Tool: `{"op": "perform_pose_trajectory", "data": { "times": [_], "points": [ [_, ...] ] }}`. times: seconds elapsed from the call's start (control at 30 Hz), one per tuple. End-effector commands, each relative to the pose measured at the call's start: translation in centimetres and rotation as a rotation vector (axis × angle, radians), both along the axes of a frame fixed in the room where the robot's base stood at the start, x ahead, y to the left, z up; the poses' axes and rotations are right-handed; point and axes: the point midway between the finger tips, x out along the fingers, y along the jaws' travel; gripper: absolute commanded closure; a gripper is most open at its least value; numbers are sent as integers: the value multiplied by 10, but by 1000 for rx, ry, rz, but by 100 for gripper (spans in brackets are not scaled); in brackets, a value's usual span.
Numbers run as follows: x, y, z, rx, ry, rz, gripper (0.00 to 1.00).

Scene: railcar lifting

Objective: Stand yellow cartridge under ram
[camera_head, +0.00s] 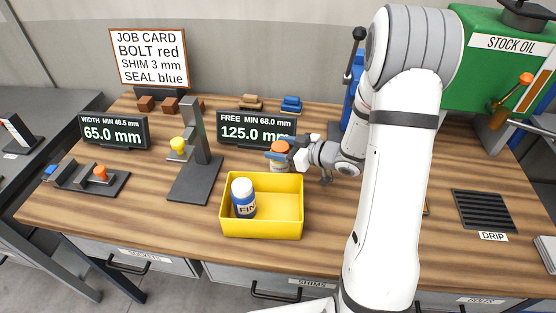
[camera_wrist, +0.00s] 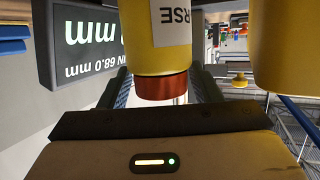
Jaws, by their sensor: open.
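The yellow cartridge with an orange-red cap (camera_wrist: 162,86) and a white label ending in "RSE" stands between my finger pads in the wrist view. In the head view its orange cap (camera_head: 280,146) shows just behind the yellow bin, which hides its lower part. My gripper (camera_head: 284,153) is open around its upper part, reaching in from the right; I cannot tell whether the pads touch it. A blue machine with a black lever (camera_head: 356,35), probably the press with the ram, is mostly hidden behind my arm; the ram itself is not visible.
The yellow bin (camera_head: 262,224) holds a blue cartridge with a white cap (camera_head: 243,196). The "FREE" display (camera_head: 256,128) stands close behind my gripper. A dark gauge stand (camera_head: 193,180) is to the left.

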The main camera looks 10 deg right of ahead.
Motion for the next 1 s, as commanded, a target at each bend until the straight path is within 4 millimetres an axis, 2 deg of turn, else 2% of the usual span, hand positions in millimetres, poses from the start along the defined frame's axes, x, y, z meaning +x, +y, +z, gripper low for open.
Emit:
{"op": "perform_pose_trajectory", "data": {
  "times": [0.27,0.9,1.0],
  "points": [
    [3,3,-1,-1,-1,-2,42],
    [3,3,-1,0,-2,-2,95],
    [3,3,-1,0,-2,-2,100]
  ]
}}
